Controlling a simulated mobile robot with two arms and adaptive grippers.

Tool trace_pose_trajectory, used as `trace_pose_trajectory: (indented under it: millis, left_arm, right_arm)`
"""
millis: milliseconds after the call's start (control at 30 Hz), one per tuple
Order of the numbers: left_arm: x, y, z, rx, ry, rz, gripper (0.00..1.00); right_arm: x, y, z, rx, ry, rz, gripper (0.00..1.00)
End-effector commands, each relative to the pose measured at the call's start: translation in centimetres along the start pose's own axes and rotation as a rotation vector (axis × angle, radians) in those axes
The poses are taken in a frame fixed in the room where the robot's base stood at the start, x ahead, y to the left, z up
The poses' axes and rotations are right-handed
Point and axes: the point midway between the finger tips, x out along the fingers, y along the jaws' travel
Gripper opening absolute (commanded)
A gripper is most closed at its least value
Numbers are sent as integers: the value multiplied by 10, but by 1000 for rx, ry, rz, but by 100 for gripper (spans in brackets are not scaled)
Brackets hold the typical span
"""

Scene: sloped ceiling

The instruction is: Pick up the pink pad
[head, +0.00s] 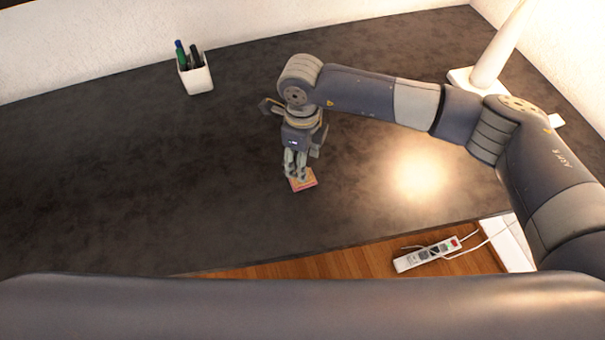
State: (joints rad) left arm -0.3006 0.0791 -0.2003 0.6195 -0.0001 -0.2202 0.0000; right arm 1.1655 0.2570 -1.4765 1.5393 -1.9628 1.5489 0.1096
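The pink pad (303,181) is a small flat square, pink and orange, on the dark desktop near the middle of the head view. My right gripper (297,175) points down at it, with its fingertips at the pad. The fingers hide part of the pad's upper side. I cannot tell whether the fingers touch the pad or are closed on it. My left gripper is not in view.
The dark desk (120,190) is mostly clear. A white pen cup (197,79) stands at the back. A white lamp (492,60) stands at the back right. A power strip (427,254) lies on the wooden floor (345,264) beyond the desk's near edge.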

Motion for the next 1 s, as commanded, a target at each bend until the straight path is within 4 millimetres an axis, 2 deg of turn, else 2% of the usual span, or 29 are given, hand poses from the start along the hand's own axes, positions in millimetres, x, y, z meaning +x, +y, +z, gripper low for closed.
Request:
trace_pose_trajectory:
  millis: [167,300,433,700,767,933,1000]
  left_arm:
    - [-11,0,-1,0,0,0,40]
    - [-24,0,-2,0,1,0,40]
    - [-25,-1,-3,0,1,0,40]
    - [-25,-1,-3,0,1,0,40]
    - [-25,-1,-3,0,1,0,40]
    - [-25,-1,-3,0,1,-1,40]
    - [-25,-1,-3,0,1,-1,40]
  right_arm:
    - [13,0,0,1,1,3,51]
    - [34,0,0,1,1,5,51]
    - [51,0,0,-1,-1,3,51]
    - [56,-1,1,-1,-3,1,51]
    - [56,-1,1,-1,-3,1,39]
    - [56,-1,1,-1,-3,1,2]
    - [56,-1,1,-1,-3,1,2]
